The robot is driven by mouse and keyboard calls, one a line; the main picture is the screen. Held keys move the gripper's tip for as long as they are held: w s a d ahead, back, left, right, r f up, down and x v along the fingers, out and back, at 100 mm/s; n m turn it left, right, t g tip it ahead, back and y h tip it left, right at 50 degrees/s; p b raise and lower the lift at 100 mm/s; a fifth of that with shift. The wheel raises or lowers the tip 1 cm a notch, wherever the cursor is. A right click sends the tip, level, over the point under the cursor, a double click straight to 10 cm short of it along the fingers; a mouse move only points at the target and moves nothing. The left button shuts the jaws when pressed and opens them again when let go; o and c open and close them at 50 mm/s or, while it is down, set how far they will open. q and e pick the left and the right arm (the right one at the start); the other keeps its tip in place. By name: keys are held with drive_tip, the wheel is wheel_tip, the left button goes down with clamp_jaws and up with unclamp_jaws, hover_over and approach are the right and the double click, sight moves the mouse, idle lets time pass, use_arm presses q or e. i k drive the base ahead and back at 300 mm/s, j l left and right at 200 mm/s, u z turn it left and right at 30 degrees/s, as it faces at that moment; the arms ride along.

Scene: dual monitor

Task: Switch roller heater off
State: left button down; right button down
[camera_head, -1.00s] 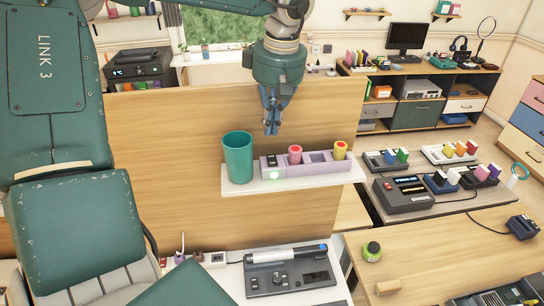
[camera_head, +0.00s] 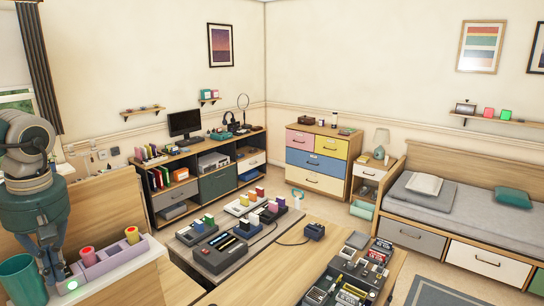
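My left gripper (camera_head: 51,274) points down at the lower left, its blue-grey fingers together and apparently empty. Its tips are at the rear left end of a lilac tray (camera_head: 118,262), and I cannot tell whether they touch it. A pale switch block with a glowing green light (camera_head: 72,283) sits at that end of the tray; the fingers hide part of the block. A teal cup (camera_head: 20,280) stands left of the gripper, cut by the frame edge. I cannot make out anything that is clearly the roller heater. My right gripper is not in view.
The tray and cup stand on a narrow white shelf (camera_head: 133,272) against a wooden panel. A red-topped (camera_head: 87,255) and a yellow (camera_head: 132,236) piece stand in the tray. A dark control box (camera_head: 221,248) and a crowded device case (camera_head: 352,272) lie on tables to the right.

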sight(69, 273)
drive_tip(key=k+l, duration=0.8)
drive_tip(key=l, duration=0.25)
